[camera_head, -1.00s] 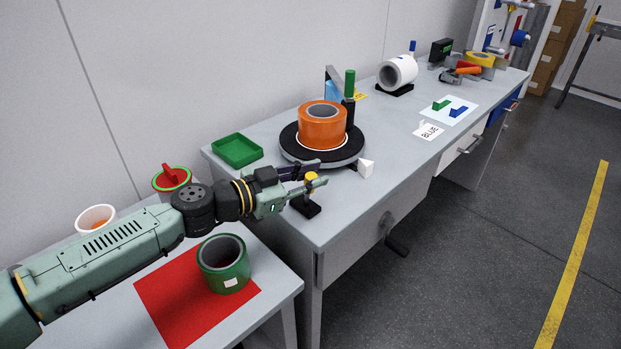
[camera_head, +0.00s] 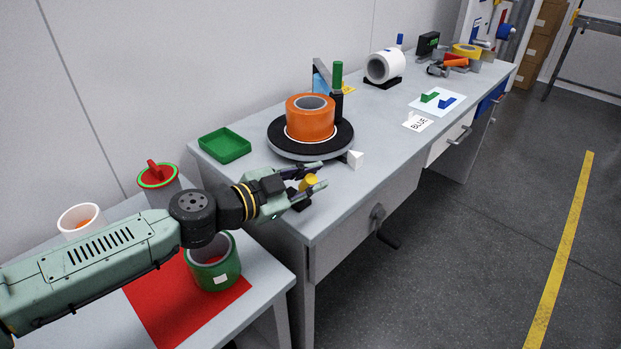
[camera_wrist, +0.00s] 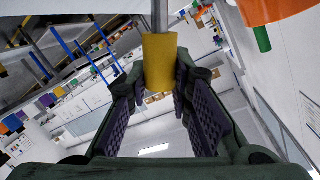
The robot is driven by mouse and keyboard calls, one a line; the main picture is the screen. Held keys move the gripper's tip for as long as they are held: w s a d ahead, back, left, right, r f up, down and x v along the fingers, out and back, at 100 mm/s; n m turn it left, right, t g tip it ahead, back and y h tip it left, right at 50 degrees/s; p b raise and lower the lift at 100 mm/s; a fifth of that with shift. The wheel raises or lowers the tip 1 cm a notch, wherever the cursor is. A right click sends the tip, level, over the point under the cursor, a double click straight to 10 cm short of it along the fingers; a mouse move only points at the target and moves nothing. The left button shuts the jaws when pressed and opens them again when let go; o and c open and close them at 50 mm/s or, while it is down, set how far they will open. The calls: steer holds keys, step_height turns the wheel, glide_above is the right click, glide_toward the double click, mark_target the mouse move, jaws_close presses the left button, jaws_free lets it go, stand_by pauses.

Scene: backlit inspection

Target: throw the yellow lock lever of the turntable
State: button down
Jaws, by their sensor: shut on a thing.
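The turntable (camera_head: 276,141) is a black disc on a grey base on the long bench, with a large orange roll (camera_head: 310,120) standing on it. The lock lever's yellow knob (camera_head: 309,183) is in front of the turntable, above a small black base (camera_head: 297,201). My gripper (camera_head: 321,175) reaches in from the left, shut on the yellow knob. In the wrist view the yellow knob (camera_wrist: 160,62) and its grey stem sit between the purple-padded fingers. The fingers partly hide the lever in the head view.
A white wedge (camera_head: 355,159) sits at the turntable's front right edge. A green tray (camera_head: 224,146) lies behind my wrist. A green roll (camera_head: 215,266) stands on a red mat (camera_head: 155,320) below my arm. A crank (camera_head: 382,228) juts from the bench front.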

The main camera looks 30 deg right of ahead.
steer(key=shift+s, duration=0.15)
steer(key=c, duration=1.4)
jaws_free()
steer(key=v, duration=1.2)
